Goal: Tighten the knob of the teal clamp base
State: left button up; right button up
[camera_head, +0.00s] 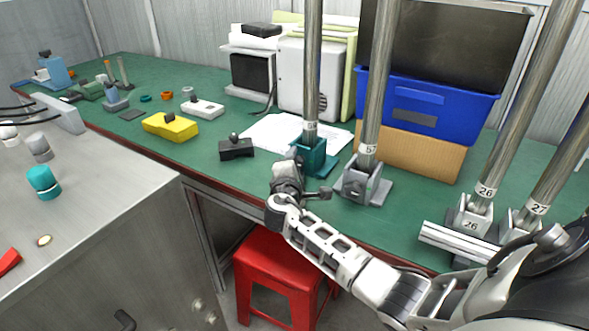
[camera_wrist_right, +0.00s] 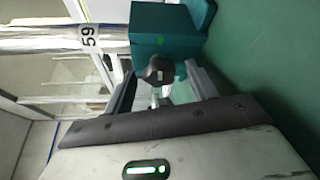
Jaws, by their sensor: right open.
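The teal clamp base (camera_head: 317,160) stands on the green bench and holds an upright metal pole. In the right wrist view the teal clamp base (camera_wrist_right: 165,32) fills the top middle, with the pole labelled 59 running left from it. Its dark round knob (camera_wrist_right: 159,70) faces my wrist camera and bears a pale mark. My right gripper (camera_head: 296,172) is at the near side of the base. In the wrist view the right gripper (camera_wrist_right: 161,84) is open, its fingers on either side of the knob; contact is not clear. My left gripper is not in view.
A grey clamp base (camera_head: 357,186) with its pole stands close on the right. More poles in grey bases, one labelled 26 (camera_head: 472,218), stand farther right. A black block (camera_head: 236,149) and white paper (camera_head: 275,132) lie left. A red stool (camera_head: 275,275) stands below the bench edge.

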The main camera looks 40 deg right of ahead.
jog(key=v, duration=1.6)
jog(key=shift+p, duration=0.45)
